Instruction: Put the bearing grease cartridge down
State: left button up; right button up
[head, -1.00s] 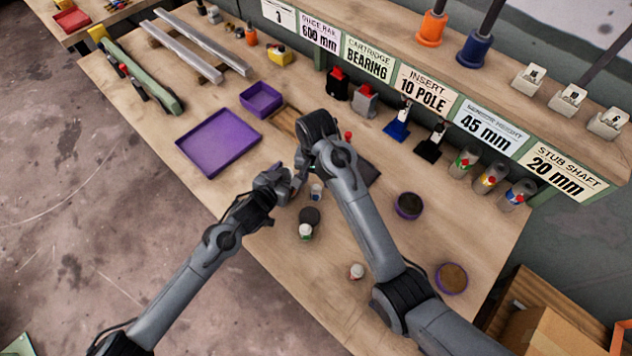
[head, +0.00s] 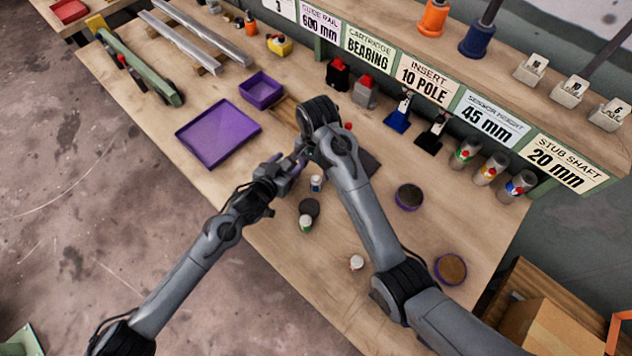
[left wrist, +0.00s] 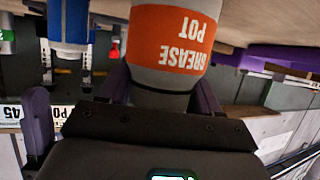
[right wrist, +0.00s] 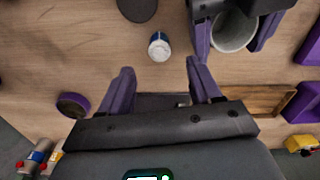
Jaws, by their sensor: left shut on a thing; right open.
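A grey pot with an orange label reading GREASE POT (left wrist: 170,40) sits between the fingers of my left gripper (left wrist: 122,100), upside down in that view. The right wrist view shows this pot as a grey round cup (right wrist: 234,30), its hollow facing that camera, between the purple left fingers. In the head view my left gripper (head: 298,160) is beside the right one, and the pot is mostly hidden. My right gripper (right wrist: 160,82) is open and empty above the bench. I see no separate thing labelled bearing grease cartridge.
A blue-and-white bottle (head: 316,183), a green-and-white bottle (head: 306,222), a dark disc (head: 309,207) and a white bottle (head: 356,262) stand nearby. Purple-rimmed bowls (head: 409,197) are to the right. A purple tray (head: 192,132) and bin (head: 262,92) lie left. Bare bench remains between.

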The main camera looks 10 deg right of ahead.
aim_at(316, 178)
jog(key=m, duration=0.4)
jog(key=shift+f, duration=0.1)
jog(key=m, duration=0.4)
jog(key=shift+a, duration=0.15)
jog(key=m, duration=0.5)
jog(key=shift+f, duration=0.1)
jog(key=shift+f+m, duration=0.15)
jog(key=shift+m, duration=0.65)
jog(key=shift+f, duration=3.6)
grip_shut()
jog(key=shift+r, duration=5.05)
